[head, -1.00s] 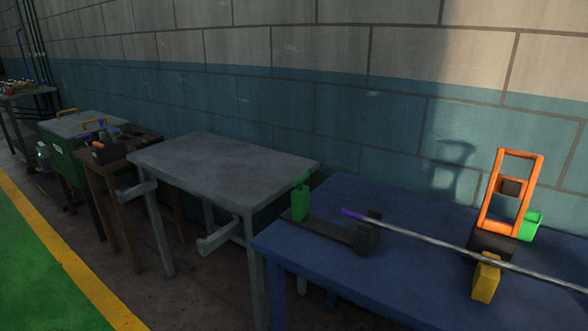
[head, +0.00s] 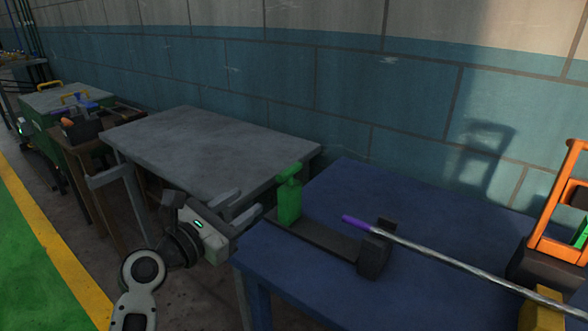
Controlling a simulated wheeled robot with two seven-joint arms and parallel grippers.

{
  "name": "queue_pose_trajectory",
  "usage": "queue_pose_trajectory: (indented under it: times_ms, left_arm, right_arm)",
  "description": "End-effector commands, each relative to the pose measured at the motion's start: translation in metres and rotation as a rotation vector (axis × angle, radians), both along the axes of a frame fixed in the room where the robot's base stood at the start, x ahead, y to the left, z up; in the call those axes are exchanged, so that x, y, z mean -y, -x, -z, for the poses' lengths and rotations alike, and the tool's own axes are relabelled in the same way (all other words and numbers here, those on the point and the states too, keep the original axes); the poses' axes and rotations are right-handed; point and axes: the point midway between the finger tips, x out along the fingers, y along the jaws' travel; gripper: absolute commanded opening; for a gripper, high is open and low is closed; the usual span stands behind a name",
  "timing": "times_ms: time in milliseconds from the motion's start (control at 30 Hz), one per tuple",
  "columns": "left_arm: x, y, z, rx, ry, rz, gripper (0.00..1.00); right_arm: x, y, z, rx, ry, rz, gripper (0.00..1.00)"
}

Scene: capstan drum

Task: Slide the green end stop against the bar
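The green end stop (head: 289,198) stands upright at the left end of a dark rail (head: 318,240) on the blue table. The metal bar (head: 450,261) lies to the right; its purple end (head: 356,222) passes over a dark support block (head: 375,254) at the rail's right end. A gap separates the stop from the purple end. My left gripper (head: 243,208) is left of the stop, by the blue table's left edge, apart from it. It looks open and empty. My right gripper is out of view.
The blue table (head: 430,300) has clear room in front of the rail. A grey table (head: 210,150) stands to the left. An orange frame (head: 561,200) and a yellow block (head: 541,312) stand at the right. A block wall (head: 350,90) runs behind.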

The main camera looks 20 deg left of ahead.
Motion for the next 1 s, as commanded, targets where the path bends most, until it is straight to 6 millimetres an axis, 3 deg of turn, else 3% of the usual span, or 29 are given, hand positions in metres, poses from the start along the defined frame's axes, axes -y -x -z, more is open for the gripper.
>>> queue_pose_trajectory:
  times_ms: [167, 700, 1000]
  left_arm:
    - [0.009, -0.023, -0.001, 0.000, 0.010, 0.002, 0.40]
    - [0.047, -0.126, 0.001, -0.002, 0.004, 0.002, 0.40]
    - [0.054, -0.146, 0.001, -0.002, 0.002, 0.001, 0.40]
  right_arm:
    - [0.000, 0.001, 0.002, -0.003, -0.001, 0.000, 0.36]
    - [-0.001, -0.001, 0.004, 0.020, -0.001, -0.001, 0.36]
    - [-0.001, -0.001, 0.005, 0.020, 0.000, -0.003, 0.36]
